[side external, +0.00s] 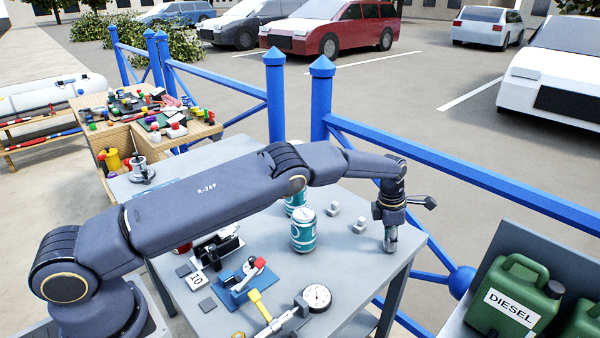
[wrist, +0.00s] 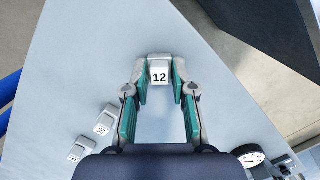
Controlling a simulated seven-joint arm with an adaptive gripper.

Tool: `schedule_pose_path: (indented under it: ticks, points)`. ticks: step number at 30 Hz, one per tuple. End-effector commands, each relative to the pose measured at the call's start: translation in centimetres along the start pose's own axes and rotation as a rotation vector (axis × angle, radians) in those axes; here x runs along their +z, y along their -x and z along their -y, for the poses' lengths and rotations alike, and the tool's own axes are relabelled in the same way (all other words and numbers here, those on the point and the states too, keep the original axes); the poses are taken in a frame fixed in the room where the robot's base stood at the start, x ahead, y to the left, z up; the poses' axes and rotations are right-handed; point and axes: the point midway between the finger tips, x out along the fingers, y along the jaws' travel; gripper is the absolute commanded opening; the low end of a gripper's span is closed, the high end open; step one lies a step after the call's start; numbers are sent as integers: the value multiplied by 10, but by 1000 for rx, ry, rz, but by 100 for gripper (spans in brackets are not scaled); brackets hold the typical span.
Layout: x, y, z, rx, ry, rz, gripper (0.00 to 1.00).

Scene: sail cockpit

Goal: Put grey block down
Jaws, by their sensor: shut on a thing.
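A small pale grey block marked 12 (wrist: 159,73) sits between the two green-padded fingertips of my gripper (wrist: 160,88) in the wrist view. My gripper is shut on it. In the side view my gripper (side external: 390,243) points down close over the right end of the grey table (side external: 345,262). The held block is mostly hidden there by the fingers, and I cannot tell whether it touches the table top. Two similar light blocks, one (side external: 333,208) farther back and one (side external: 360,225) nearer my gripper, stand on the table to its left. They also show at lower left in the wrist view (wrist: 105,120).
Teal cans (side external: 303,232) stand left of my gripper. A round dial gauge (side external: 317,297), a blue fixture (side external: 243,282) and a yellow-handled tool (side external: 260,305) lie nearer the front. A blue railing (side external: 450,175) runs behind the table. Bare table surrounds my gripper.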

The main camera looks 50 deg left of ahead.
Motion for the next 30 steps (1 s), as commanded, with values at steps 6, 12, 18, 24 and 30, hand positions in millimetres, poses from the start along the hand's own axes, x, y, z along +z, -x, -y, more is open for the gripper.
schedule_pose_path:
  ticks: [6,12,18,24,30]
  points:
    - [0,0,0,0,0,0,46]
    - [0,0,0,0,0,0,50]
    - [1,5,0,1,0,2,50]
    - [2,41,0,2,-1,4,50]
    - [2,86,0,1,-1,4,50]
